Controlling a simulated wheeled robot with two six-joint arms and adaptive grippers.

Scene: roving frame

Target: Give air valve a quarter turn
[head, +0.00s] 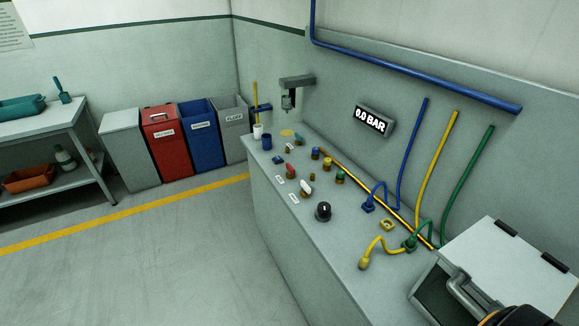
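A grey bench (268,212) runs along the wall and bears several small valves and knobs. Among them are a red-handled fitting (290,170), a white-handled fitting (307,189), a teal-handled fitting (298,141) and a black round knob (323,211). Small white labels stand beside some of them, too small to read, so I cannot tell which is the air valve. A wall display (374,119) reads 0.0 BAR. Neither gripper shows; a dark part with an orange band at the bottom right corner may be my arm.
Blue, yellow and green hoses lie on the bench's right part, near a grey box (525,262) with a pale lid. Red (168,155) and blue (208,150) bins stand at the back, by a shelf table (40,128) on the left. The floor before the bench is clear.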

